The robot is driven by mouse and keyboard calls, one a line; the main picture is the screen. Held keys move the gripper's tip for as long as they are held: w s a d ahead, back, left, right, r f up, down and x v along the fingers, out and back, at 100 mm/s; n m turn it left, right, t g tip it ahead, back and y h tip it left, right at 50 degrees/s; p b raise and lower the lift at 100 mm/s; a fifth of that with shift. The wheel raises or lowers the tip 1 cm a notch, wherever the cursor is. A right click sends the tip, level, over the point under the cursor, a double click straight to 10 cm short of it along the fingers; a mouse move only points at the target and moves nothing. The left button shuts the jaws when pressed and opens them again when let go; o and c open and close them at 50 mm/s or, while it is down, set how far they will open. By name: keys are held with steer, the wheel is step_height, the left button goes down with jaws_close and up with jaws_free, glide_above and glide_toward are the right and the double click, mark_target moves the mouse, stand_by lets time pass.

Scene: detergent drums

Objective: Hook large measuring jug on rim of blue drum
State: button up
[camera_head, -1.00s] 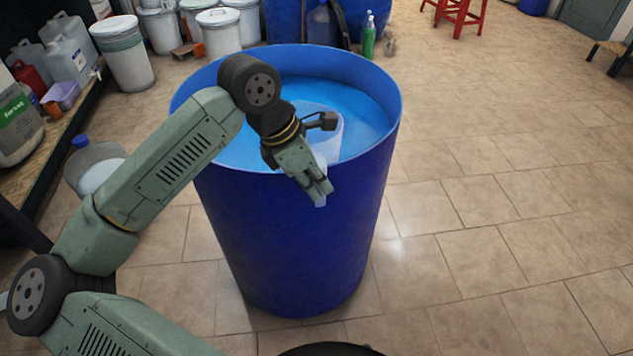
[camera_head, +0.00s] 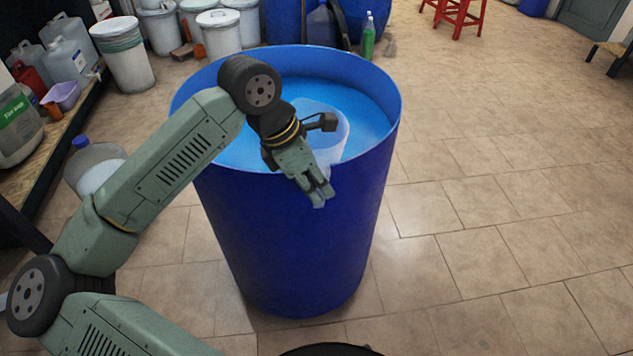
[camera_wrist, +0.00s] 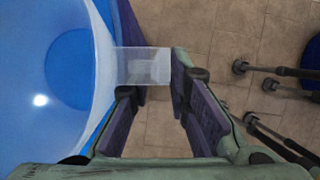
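The large measuring jug (camera_head: 335,125) is translucent and pale. It is inside the blue drum (camera_head: 290,235) at the near rim, above or in blue liquid. Its handle (camera_head: 318,201) reaches out over the rim to the outside. In the wrist view the jug's curved rim (camera_wrist: 103,60) is at left and the clear handle (camera_wrist: 143,66) is at the fingertips. My gripper (camera_head: 322,196) points down just outside the near rim. Its fingers (camera_wrist: 160,90) are apart around the handle, with floor showing between them. Finger contact with the handle is unclear, and so is whether the handle bears on the rim.
A large bottle with a blue cap (camera_head: 92,165) stands left of the drum, partly behind my arm. White tubs (camera_head: 220,34) and a green bottle (camera_head: 369,38) are behind. A shelf with canisters (camera_head: 62,65) is at left.

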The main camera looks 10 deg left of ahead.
steer(key=shift+w+a+r, duration=0.15)
steer(key=shift+w, duration=0.05)
steer(key=shift+a+r, duration=0.15)
steer(key=shift+r, duration=0.15)
steer(key=v, duration=1.1)
steer(key=shift+s, duration=0.25)
